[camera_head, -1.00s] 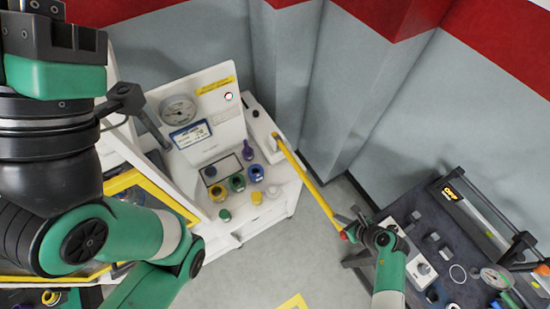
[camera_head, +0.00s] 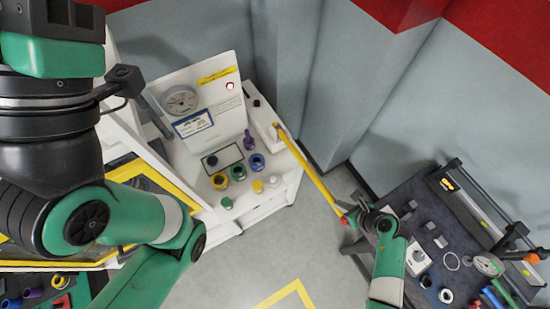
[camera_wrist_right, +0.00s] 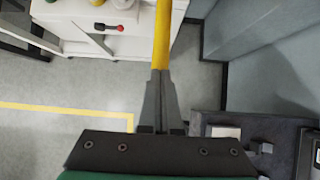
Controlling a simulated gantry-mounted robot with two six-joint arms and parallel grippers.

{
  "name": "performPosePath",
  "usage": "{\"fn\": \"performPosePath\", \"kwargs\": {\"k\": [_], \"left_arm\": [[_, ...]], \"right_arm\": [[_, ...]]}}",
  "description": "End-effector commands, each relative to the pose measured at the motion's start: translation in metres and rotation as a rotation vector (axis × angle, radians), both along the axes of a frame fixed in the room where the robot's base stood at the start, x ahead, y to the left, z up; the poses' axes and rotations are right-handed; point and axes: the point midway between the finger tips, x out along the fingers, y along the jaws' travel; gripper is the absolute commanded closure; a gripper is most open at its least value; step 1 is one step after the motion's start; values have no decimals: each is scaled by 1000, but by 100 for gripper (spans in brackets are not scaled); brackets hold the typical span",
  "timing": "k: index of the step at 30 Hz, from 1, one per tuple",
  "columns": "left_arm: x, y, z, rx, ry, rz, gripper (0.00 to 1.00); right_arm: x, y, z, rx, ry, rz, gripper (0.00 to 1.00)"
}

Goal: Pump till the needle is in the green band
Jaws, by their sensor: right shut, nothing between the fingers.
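The yellow pump lever (camera_head: 308,170) slopes from the white test station (camera_head: 291,185) down to the right, with a red tip. A round pale gauge (camera_head: 180,100) is on the station's upright panel; its needle and green band are too small to read. My right gripper (camera_head: 350,216) is at the lever's free end. In the right wrist view my right gripper's fingers (camera_wrist_right: 158,75) are shut together, and the yellow lever (camera_wrist_right: 162,35) runs beyond their tips. I cannot tell whether they touch it. My left arm fills the left side, but its gripper is out of view.
Several coloured fittings (camera_head: 238,172) stand on the station top. A round light (camera_head: 230,86) is on the panel. A dark workbench (camera_head: 405,190) with parts and another gauge (camera_head: 489,265) stands at right, close to my right arm. Grey floor lies between.

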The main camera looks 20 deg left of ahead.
Motion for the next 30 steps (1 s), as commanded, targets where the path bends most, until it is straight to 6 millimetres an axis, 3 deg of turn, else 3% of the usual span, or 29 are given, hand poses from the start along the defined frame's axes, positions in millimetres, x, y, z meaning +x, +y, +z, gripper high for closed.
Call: {"fn": "performPosePath", "kwargs": {"k": [1, 20, 30], "left_arm": [[0, 0, -8, 0, 0, 0, 100], [0, 0, -56, 0, 0, 0, 100], [0, 0, -57, 0, 0, 0, 100]], "right_arm": [[0, 0, -9, 0, 2, 0, 100], [-2, -2, -66, 1, 1, 0, 100], [-2, -2, -68, 0, 0, -1, 100]]}}
